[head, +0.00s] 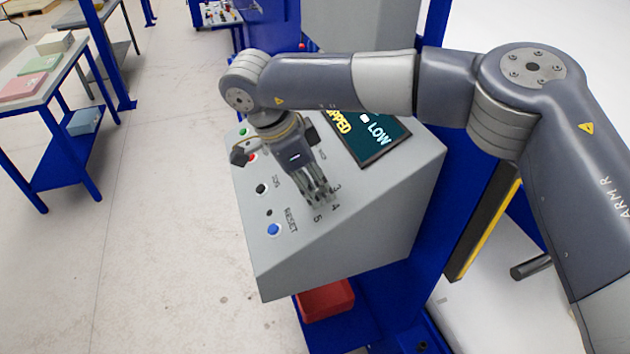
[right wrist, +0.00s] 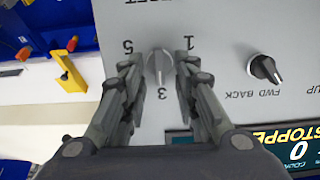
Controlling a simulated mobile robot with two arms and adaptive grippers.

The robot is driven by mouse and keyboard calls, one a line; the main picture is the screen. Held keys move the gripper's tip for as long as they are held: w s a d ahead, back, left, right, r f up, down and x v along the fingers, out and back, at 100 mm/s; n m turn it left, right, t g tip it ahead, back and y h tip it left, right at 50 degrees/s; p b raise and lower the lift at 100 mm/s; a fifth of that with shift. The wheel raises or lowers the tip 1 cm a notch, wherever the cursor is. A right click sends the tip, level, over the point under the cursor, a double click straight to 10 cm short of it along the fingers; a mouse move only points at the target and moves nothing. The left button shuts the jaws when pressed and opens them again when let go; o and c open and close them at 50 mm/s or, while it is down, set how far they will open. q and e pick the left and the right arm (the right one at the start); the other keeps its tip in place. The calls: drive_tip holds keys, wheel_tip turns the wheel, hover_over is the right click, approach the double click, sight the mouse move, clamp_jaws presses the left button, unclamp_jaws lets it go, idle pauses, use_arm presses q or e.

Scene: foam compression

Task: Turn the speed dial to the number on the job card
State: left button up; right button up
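The speed dial (right wrist: 158,67) is a grey knob on the sloped control panel (head: 375,225), with the numbers 1, 3 and 5 readable around it in the right wrist view. The knob's long axis lies roughly toward the 3, but I cannot tell its exact setting. My right gripper (right wrist: 160,62) is open, with one finger on each side of the knob and a visible gap on both sides. In the head view the right gripper (head: 318,197) points down at the panel and hides the dial; 3, 4 and 5 show beside it. My left gripper and the job card are not in view.
A FWD/BACK selector (right wrist: 263,68) sits beside the dial. A blue RESET button (head: 273,229), a black button (head: 261,188) and a green button (head: 243,132) line the panel's left side. A red bin (head: 326,300) is below.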

clamp_jaws()
drive_tip(key=shift+n, duration=0.3)
drive_tip(key=n, duration=0.5)
drive_tip(key=shift+w+a+g, duration=0.2)
drive_tip(key=shift+w+g, duration=0.1)
drive_tip(key=shift+g, duration=0.1)
drive_tip(key=n, duration=0.2)
drive_tip(key=n+h+p, duration=0.1)
drive_tip(key=n, duration=0.2)
drive_tip(key=shift+w+a+f+n, duration=0.1)
drive_tip(key=shift+w+a+n, duration=0.1)
drive_tip(key=shift+n, duration=0.1)
unclamp_jaws()
